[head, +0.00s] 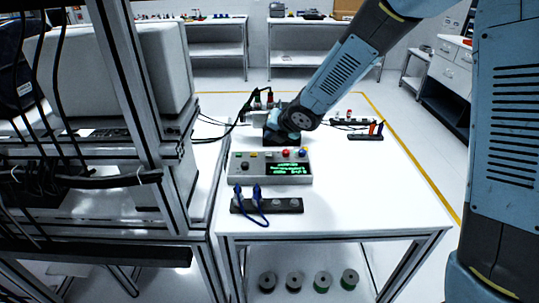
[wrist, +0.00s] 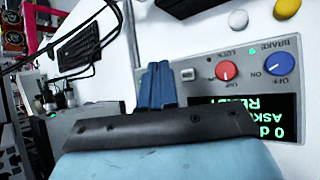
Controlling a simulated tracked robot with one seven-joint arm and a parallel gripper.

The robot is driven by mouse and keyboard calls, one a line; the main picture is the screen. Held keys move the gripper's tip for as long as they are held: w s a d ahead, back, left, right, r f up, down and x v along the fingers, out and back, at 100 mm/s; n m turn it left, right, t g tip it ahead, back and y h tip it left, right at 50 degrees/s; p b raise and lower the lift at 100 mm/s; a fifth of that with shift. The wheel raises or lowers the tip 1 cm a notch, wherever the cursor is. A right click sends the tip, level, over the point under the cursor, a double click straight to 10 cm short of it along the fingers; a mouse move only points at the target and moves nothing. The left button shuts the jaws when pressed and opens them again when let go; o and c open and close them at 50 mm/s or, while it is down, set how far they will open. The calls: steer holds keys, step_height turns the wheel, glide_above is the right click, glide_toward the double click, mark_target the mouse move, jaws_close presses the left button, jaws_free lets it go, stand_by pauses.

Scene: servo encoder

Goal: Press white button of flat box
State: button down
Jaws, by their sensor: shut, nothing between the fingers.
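The flat box (head: 270,168) is a grey control panel with a green-lit display on the white table. In the wrist view its panel (wrist: 205,88) shows at the right, with a red knob, a blue knob and a small white button (wrist: 187,74) at its left end. My gripper (head: 272,137) is at the far side of the box in the head view, its fingertips hidden by the hand. In the wrist view the blue fingers (wrist: 160,85) are together and empty, just left of the white button in the picture. Whether they touch the panel cannot be told.
A dark strip with blue plugs and a cable (head: 267,205) lies in front of the box. Another dark strip (head: 366,136) lies at the back right. A metal frame (head: 160,120) stands close on the left. The table's right side is clear.

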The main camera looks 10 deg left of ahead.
mark_target(271, 155)
steer(key=shift+f, duration=1.9)
steer(key=shift+f, duration=0.1)
stand_by(0.6)
steer(key=shift+f, duration=0.25)
steer(key=shift+f, duration=0.45)
stand_by(0.9)
steer(key=shift+r, duration=0.85)
steer(key=shift+r, duration=0.1)
steer(key=shift+r, duration=2.4)
steer(key=shift+d, duration=0.1)
